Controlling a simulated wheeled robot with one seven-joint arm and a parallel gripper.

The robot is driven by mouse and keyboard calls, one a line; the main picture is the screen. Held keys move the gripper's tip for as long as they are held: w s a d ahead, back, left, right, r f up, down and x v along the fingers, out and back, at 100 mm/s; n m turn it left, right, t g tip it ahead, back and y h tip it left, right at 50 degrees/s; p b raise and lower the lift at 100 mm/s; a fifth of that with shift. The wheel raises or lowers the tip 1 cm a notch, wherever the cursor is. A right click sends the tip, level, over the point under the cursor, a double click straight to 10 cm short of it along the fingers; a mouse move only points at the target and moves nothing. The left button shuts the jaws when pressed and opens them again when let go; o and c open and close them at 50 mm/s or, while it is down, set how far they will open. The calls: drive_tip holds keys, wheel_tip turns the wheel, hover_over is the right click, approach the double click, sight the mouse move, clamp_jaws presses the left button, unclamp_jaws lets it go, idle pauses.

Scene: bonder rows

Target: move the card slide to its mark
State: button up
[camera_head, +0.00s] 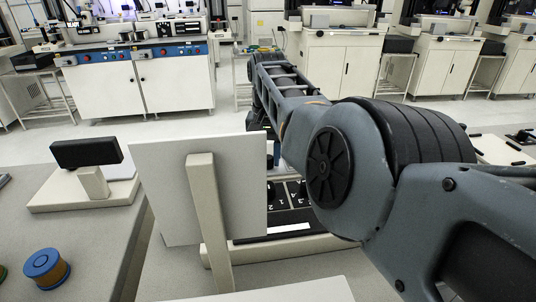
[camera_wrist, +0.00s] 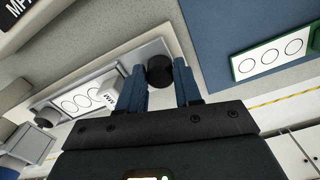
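In the wrist view, my gripper (camera_wrist: 160,76) has its two blue fingers on either side of a round black knob (camera_wrist: 160,72). I cannot tell whether both fingers touch it. The knob stands on a pale rail-like strip (camera_wrist: 110,67) running down to the left. Beside the strip lies a white plate with printed circles (camera_wrist: 72,106). A small white block with dark lettering (camera_wrist: 108,99) sits over the plate's right end. I cannot tell which part is the card slide, and no mark is clearly identifiable. In the head view, my arm hides the gripper.
A second dark knob (camera_wrist: 46,117) is at the strip's left end. A green-edged plate with circles (camera_wrist: 271,57) lies on a blue surface at right. In the head view, an upright white panel (camera_head: 165,185), a black-topped stand (camera_head: 88,152) and a blue-topped spool (camera_head: 46,265) stand nearby.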

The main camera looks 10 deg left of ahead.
clamp_jaws()
drive_tip(key=shift+d, duration=0.1)
drive_tip(key=d, duration=0.2)
drive_tip(key=w+d+p, duration=0.1)
drive_tip(key=d, duration=0.2)
drive_tip(key=w+d, duration=0.1)
drive_tip(key=d, duration=0.2)
drive_tip(key=shift+w+d+r+p, duration=0.1)
drive_tip(key=shift+w+d+p, duration=0.05)
drive_tip(key=shift+w+p, duration=0.15)
drive_tip(key=shift+o, duration=2.4)
unclamp_jaws()
wheel_tip(320, 180, up, 8)
